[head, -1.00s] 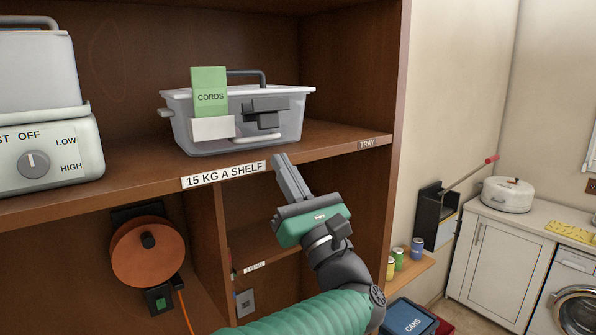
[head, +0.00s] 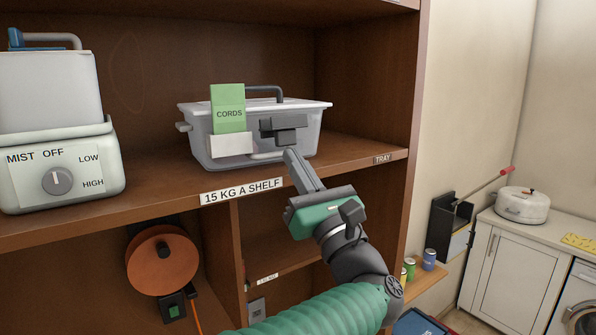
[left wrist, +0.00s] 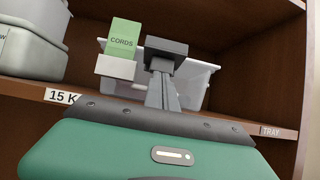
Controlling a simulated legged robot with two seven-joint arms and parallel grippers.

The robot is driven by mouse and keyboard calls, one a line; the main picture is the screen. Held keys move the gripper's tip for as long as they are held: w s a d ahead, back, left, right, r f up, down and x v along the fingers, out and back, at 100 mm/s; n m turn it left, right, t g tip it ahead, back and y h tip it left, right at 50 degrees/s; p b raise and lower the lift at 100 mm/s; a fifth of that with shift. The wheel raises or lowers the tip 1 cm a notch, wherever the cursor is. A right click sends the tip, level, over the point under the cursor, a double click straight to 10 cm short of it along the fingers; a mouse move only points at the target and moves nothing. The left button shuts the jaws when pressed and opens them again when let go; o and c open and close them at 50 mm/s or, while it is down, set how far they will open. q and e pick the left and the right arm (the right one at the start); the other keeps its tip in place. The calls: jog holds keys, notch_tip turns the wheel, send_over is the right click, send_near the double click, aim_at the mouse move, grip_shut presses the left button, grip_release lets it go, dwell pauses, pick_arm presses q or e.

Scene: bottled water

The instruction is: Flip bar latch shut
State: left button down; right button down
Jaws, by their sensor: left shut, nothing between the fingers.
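A clear plastic tub (head: 305,140) with a dark lid handle stands on the shelf. Its dark grey bar latch (head: 284,124) is on the front wall, right of the green CORDS card (head: 228,108). My left gripper (head: 290,154) is shut and empty, its fingertips just below the latch and pointing up at it. In the left wrist view the latch (left wrist: 166,46) is right above the fingertips (left wrist: 160,76); I cannot tell whether they touch. The fingers hide part of the latch's lower side. My right gripper is out of view.
A white humidifier (head: 60,165) stands left on the same shelf. The shelf's front edge (head: 350,167) runs under the tub, close to my gripper. An orange cord reel (head: 162,260) hangs below. The cabinet's side wall (head: 412,100) is at the right.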

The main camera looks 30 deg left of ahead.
pick_arm(q)
jog(key=shift+s+a+r+g+h+b, duration=0.1)
jog(key=shift+r+g+h+b, duration=0.3)
jog(key=shift+h+b, duration=0.3)
jog(key=shift+a+r+g+h+b, duration=0.1)
jog(key=shift+r+g+h+b, duration=0.1)
jog(key=shift+r+h+b, duration=0.5)
jog(key=shift+d+f, duration=0.1)
jog(key=shift+f, duration=0.2)
dwell(0.7)
